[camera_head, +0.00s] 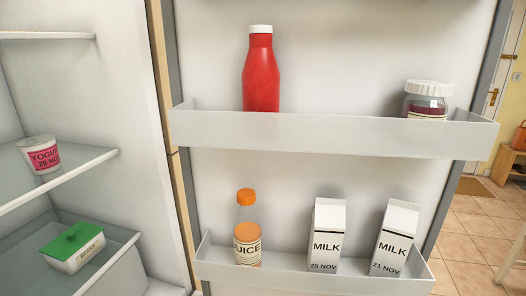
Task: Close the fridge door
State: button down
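The fridge door (300,178) stands open and fills the middle of the head view, with its inner side facing me. Its hinge side is at the left, beside the fridge interior (110,100). The door's free edge is at the right. The upper door shelf (330,135) holds a red bottle (261,75) and a jar with a white lid (426,98). The lower door shelf (310,281) holds a juice bottle (247,240) and two milk cartons (327,238). My gripper is not in view.
Inside the fridge, a yogurt cup (40,155) stands on a glass shelf, and a green-lidded tub (74,248) sits in a drawer below. Right of the door is tiled floor (470,240), with a wooden bench (515,155) and another door (495,70) farther back.

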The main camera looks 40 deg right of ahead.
aim_at(344, 67)
jog(key=z, duration=1.35)
jog(key=i+l+z, duration=0.2)
jog(key=i+z, duration=0.15)
jog(key=i, duration=0.25)
jog(key=i+z, duration=0.35)
jog(key=i, duration=2.2)
jog(key=i+l+u, duration=0.2)
jog(key=i, duration=0.25)
jog(key=i+u, duration=0.15)
jog(key=i, duration=0.3)
jog(key=i+l+u, duration=0.2)
jog(key=i, duration=0.2)
jog(key=j+u, duration=0.1)
jog(key=u, duration=3.9)
jog(key=i+u, duration=0.15)
jog(key=i, duration=0.15)
jog(key=k, duration=0.55)
